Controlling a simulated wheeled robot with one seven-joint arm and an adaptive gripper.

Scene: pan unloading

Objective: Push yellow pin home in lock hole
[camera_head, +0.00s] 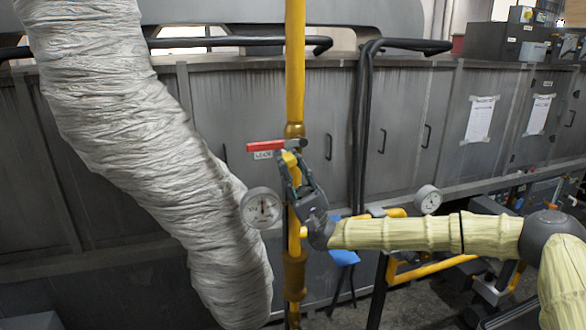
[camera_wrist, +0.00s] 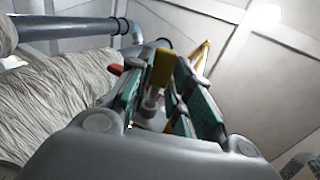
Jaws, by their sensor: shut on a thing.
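My gripper (camera_head: 291,163) is at the yellow vertical pipe, pointing up, just below the red valve handle (camera_head: 266,146). In the wrist view my gripper (camera_wrist: 161,72) has its two green-padded fingers on either side of the yellow pin (camera_wrist: 162,68) and is shut on it. In the head view the yellow pin (camera_head: 289,158) shows as a small yellow piece at the fingertips, close under the valve. The red handle's end also shows in the wrist view (camera_wrist: 115,69), left of the fingers. The lock hole is hidden, and I cannot tell how deep the pin sits.
The yellow pipe (camera_head: 295,60) runs vertically behind my gripper. A round gauge (camera_head: 261,208) is left of it, and another gauge (camera_head: 428,199) is to the right. A thick wrapped duct (camera_head: 150,150) fills the left. Grey cabinets (camera_head: 400,120) stand behind.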

